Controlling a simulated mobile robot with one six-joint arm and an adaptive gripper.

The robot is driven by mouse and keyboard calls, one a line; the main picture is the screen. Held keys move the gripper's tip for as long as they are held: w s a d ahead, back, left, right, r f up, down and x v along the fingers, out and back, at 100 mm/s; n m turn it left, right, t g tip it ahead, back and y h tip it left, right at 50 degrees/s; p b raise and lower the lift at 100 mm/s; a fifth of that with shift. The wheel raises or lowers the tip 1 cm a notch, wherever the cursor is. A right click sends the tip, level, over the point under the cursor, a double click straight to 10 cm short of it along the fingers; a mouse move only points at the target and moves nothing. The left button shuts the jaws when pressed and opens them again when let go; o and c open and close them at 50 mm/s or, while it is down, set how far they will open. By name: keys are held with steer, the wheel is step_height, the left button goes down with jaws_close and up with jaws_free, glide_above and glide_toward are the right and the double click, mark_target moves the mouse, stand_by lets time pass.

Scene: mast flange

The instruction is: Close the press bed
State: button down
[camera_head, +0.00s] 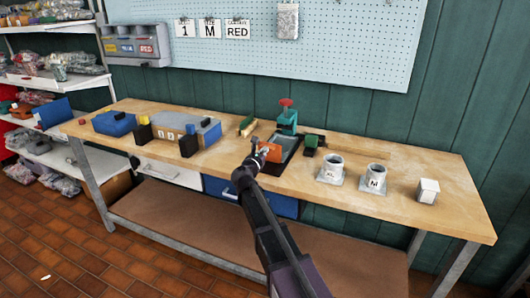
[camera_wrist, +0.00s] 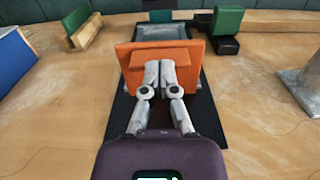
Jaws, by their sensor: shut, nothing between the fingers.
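The press (camera_head: 288,118) is teal with a red knob on top and stands at the back of a dark base on the workbench. A grey bed plate (camera_wrist: 165,31) lies on the dark base (camera_wrist: 122,115), which runs toward me. An orange block (camera_wrist: 133,58) stands across the near part of the bed; it also shows in the head view (camera_head: 273,154). My gripper (camera_wrist: 160,68) is shut and empty, with its fingertips at the near face of the orange block. I cannot tell whether they touch it.
Green-topped blocks (camera_head: 247,126) stand left and right of the press. Two marked cups (camera_head: 332,168) and a white box (camera_head: 428,190) are at the right. A grey-blue unit (camera_head: 185,130) and a blue bin (camera_head: 114,123) are at the left. Drawers (camera_head: 222,188) sit under the bench.

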steer(key=v, duration=1.4)
steer(key=s+d+f+m+g, duration=0.5)
steer(key=d+f+m, duration=0.1)
steer(key=d+m, duration=0.15)
steer(key=s+d+f+m+g, duration=0.45)
steer(key=d+m, duration=0.25)
steer(key=m, duration=0.2)
steer(key=s+f+m+g+y, duration=0.3)
steer(key=s+f+m+y, duration=0.1)
steer(key=s+m, duration=0.3)
steer(key=s+f+m+g+y, duration=0.4)
steer(key=s+m, duration=0.3)
steer(key=s, duration=0.1)
step_height(320, 180, up, 16)
steer(key=p, duration=1.6)
steer(key=shift+d+r+p, duration=0.2)
steer(key=shift+d+p, duration=0.1)
steer(key=shift+d, duration=0.15)
steer(key=shift+w+t, duration=0.1)
steer(key=shift+t, duration=0.15)
